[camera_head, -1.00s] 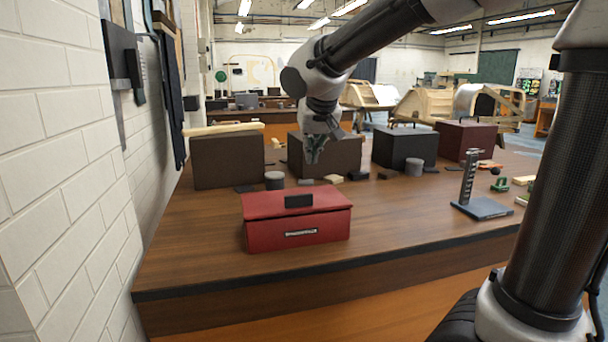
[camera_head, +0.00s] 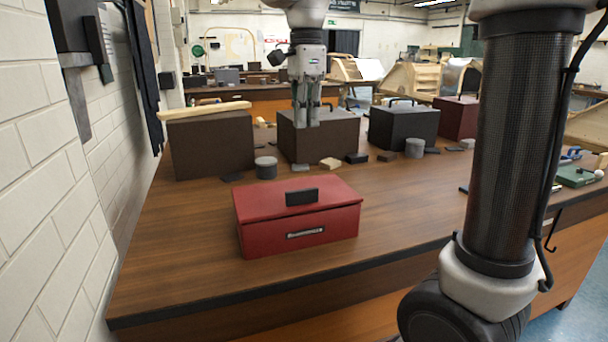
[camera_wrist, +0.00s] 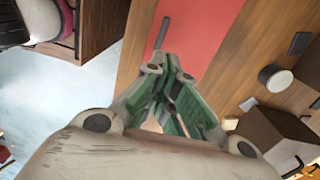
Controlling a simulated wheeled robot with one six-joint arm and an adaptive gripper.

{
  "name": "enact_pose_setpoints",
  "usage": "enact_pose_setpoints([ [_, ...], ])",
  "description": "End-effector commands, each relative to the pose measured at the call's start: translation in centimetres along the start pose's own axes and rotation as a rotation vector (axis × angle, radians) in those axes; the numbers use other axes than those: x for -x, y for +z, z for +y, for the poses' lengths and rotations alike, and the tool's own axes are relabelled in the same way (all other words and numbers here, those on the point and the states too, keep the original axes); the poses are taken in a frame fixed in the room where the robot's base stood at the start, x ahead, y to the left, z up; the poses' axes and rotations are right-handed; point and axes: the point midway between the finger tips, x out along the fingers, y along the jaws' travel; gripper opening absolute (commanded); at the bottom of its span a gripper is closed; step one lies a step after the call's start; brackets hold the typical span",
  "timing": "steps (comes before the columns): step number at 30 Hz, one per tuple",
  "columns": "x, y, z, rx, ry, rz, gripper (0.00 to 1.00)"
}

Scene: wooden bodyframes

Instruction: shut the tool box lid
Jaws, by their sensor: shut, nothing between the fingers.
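The red tool box (camera_head: 300,236) stands on the near left part of the wooden bench in the head view. Its lid (camera_head: 262,201) lies down over the body, with a dark handle (camera_head: 302,197) on it; I cannot tell whether a thin gap remains. My gripper (camera_head: 307,123) points down, beyond and above the tool box in the picture, apart from it and in front of a dark brown box. In the wrist view, the shut, empty fingers (camera_wrist: 172,95) show in front of a red surface (camera_wrist: 200,35) with a dark bar, which looks like the tool box.
Dark boxes (camera_head: 210,146) (camera_head: 403,125) stand in a row along the back of the bench (camera_head: 420,200), with grey cylinders (camera_head: 266,168) and small blocks before them. A white brick wall (camera_head: 50,220) closes the left side.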

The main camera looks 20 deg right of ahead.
Motion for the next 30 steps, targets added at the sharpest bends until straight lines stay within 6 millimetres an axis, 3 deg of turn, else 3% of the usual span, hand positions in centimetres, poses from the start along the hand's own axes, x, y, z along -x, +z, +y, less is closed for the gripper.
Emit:
enact_pose_setpoints([
  [7,-1.6,-0.1,0.2,-0.048,0.008,0.005,0.0],
  [21,-11.1,-0.1,0.2,-0.046,0.007,0.005,0.0],
  [30,-13.9,-0.1,0.1,-0.045,0.004,0.004,0.0],
])
